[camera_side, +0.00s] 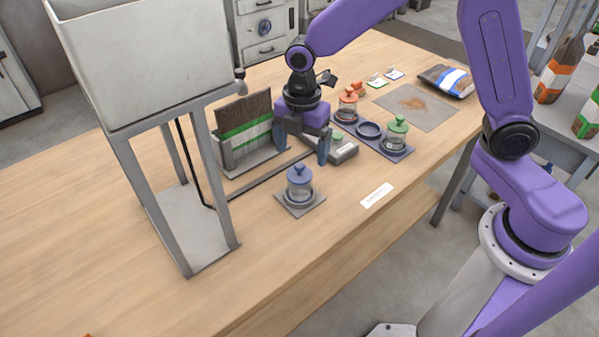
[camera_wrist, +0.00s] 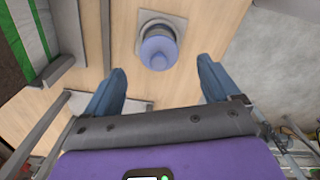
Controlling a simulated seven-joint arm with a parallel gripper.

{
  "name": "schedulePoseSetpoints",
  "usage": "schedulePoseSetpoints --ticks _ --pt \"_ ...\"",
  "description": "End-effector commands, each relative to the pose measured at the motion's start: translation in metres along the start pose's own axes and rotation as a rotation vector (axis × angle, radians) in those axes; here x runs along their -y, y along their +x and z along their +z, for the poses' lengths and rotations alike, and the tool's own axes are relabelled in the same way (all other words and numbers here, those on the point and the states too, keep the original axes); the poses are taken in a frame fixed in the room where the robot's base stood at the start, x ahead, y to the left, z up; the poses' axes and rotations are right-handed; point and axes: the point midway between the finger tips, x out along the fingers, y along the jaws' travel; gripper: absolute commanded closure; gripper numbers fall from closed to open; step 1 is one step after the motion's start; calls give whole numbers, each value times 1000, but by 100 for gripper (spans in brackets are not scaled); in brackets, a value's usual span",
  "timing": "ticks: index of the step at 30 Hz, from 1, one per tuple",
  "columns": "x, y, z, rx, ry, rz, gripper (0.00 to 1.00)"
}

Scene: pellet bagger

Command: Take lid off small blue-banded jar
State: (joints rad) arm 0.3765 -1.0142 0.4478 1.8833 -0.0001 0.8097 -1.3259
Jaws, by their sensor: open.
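The small blue-banded jar (camera_side: 299,191) stands upright on a grey square base (camera_side: 301,207) on the table. Its blue lid (camera_side: 300,173), with a round knob, sits on top. In the wrist view the lid (camera_wrist: 158,50) is seen from above, near the top centre, beyond the fingertips. My gripper (camera_side: 303,150) is open and empty, above and behind the jar in the side view. Its two blue fingers (camera_wrist: 160,82) are spread on either side in the wrist view, with the lid ahead of the gap between them. The gripper and jar are apart.
A grey hopper (camera_side: 145,60) on a metal frame stands left of the jar. A bag with a green stripe (camera_side: 244,125) sits in a holder behind. A dark rack holds an orange-lidded jar (camera_side: 348,98) and a green-lidded jar (camera_side: 397,130). A white label (camera_side: 376,195) lies right; the front table is clear.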

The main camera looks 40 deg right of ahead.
Motion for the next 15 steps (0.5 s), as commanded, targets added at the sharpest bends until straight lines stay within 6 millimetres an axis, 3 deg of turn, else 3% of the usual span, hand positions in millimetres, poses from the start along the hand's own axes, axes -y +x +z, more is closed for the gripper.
schedulePoseSetpoints --ticks 15 --pt "-2 52 -5 1 0 -3 11"
